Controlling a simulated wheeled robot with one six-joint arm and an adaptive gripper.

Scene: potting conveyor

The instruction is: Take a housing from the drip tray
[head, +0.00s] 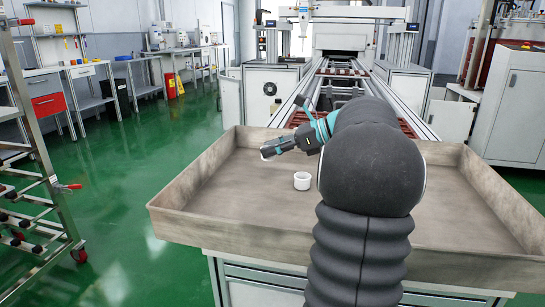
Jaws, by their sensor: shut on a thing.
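The drip tray (183,222) is a wide, grey, shallow tray with raised walls in the lower middle of the head view. One white round housing (302,181) stands on its floor, left of my arm. My gripper (270,152) is above the tray, up and left of that housing.
A conveyor (343,72) with brown carriers runs away behind the tray. White cabinets (403,91) flank it. A wheeled metal rack (36,140) stands on the green floor at left. Benches (92,71) line the far left. The tray's left floor is clear.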

